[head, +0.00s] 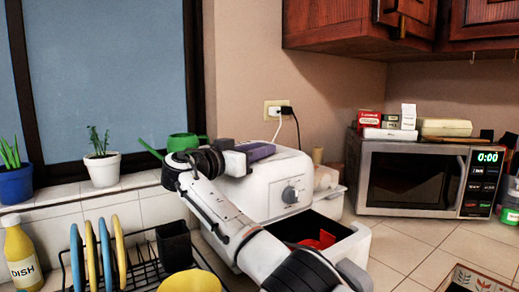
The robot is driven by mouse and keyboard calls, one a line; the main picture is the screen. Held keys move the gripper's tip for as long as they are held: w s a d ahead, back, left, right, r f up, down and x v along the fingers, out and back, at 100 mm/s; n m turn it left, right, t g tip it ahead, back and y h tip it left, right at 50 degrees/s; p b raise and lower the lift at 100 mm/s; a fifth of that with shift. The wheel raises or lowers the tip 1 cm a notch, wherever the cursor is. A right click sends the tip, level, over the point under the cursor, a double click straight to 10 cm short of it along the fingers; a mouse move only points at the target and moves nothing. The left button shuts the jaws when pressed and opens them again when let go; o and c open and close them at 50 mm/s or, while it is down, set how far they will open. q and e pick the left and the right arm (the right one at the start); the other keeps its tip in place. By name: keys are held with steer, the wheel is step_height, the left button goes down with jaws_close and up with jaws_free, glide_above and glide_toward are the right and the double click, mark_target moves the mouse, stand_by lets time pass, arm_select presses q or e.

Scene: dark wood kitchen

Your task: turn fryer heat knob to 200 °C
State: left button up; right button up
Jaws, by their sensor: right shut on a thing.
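The white fryer (262,190) stands on the counter in the middle of the head view. Its round grey heat knob (290,194) is on the front face; its setting is too small to read. The drawer (345,243) below is pulled open, with something red (318,239) inside. My right gripper (240,159) is at the fryer's upper left edge, well left of the visible knob. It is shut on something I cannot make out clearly. A purple-grey piece (258,151) shows right beside it at the fryer's top. My left gripper is not in view.
A microwave (408,178) with boxes on top stands at the right. A dish rack (140,268) with plates, a soap bottle (22,253) and a yellow bowl (190,281) are front left. A green watering can (183,143) and potted plants line the sill.

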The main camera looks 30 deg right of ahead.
steer(key=shift+d+r, duration=0.1)
steer(key=shift+r, duration=0.25)
steer(key=o, duration=0.9)
steer(key=shift+o, duration=0.8)
steer(key=shift+f, duration=0.2)
steer(key=shift+a+f, duration=0.1)
steer(key=shift+a, duration=0.2)
steer(key=b+v, duration=0.2)
steer(key=v, duration=0.7)
steer(key=shift+s+a, duration=0.15)
steer(key=shift+a, duration=0.15)
